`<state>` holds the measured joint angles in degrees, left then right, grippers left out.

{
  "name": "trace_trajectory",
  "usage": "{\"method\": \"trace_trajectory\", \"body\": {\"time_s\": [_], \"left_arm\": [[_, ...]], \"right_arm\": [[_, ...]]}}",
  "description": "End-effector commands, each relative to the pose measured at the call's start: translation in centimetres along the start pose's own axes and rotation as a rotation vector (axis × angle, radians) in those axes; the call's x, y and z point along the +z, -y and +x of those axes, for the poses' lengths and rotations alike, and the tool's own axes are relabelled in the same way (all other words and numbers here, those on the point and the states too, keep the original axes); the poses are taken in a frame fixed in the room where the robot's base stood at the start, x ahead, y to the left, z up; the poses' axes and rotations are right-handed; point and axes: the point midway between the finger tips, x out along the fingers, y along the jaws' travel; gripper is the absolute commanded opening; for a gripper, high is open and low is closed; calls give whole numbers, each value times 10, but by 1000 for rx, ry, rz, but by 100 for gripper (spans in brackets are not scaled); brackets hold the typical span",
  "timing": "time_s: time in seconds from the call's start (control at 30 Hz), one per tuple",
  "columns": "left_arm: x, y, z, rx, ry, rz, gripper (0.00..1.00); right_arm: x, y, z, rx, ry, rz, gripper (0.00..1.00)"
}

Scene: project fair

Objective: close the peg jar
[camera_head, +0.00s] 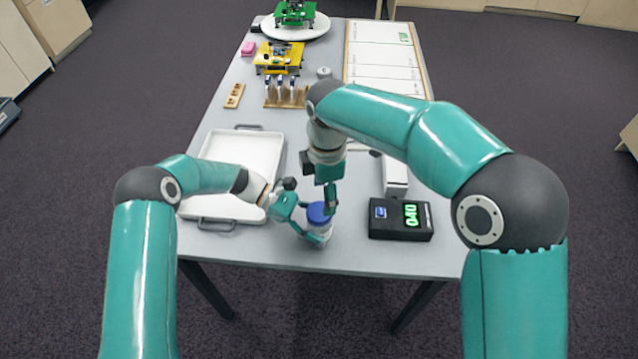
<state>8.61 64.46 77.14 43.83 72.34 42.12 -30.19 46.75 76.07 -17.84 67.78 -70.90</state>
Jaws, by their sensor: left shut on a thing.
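The peg jar (317,229) stands upright near the front edge of the table, a small clear jar. A blue lid (317,212) shows at its top; I cannot tell whether it is seated. My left gripper (316,236) comes in from the left and is shut on the jar's body, its fingers hiding part of it. My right gripper (328,203) points down from above, with a finger beside the lid's right side. Its other finger is not clear, so I cannot tell whether it grips the lid.
A white tray (239,150) lies left of the jar. A black box with a green display (400,218) stands to the right, with a white box (395,176) behind it. Farther back are a wooden rack (285,103), a yellow build (278,58) and a whiteboard (383,55).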

Motion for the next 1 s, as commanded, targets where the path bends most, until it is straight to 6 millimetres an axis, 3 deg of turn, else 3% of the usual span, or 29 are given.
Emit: {"method": "trace_trajectory", "body": {"time_s": [0.3,0.5,0.7,1.0], "left_arm": [[0,0,0,1,0,0,0],[0,0,0,1,0,0,0],[0,0,0,1,0,0,0],[0,0,0,0,0,0,0]], "right_arm": [[0,-1,-6,-14,4,-694,68],[-1,-3,-10,-22,3,-1048,68],[-4,-5,-13,-25,3,-1235,68],[-10,-9,-13,-20,7,-1235,68]]}}
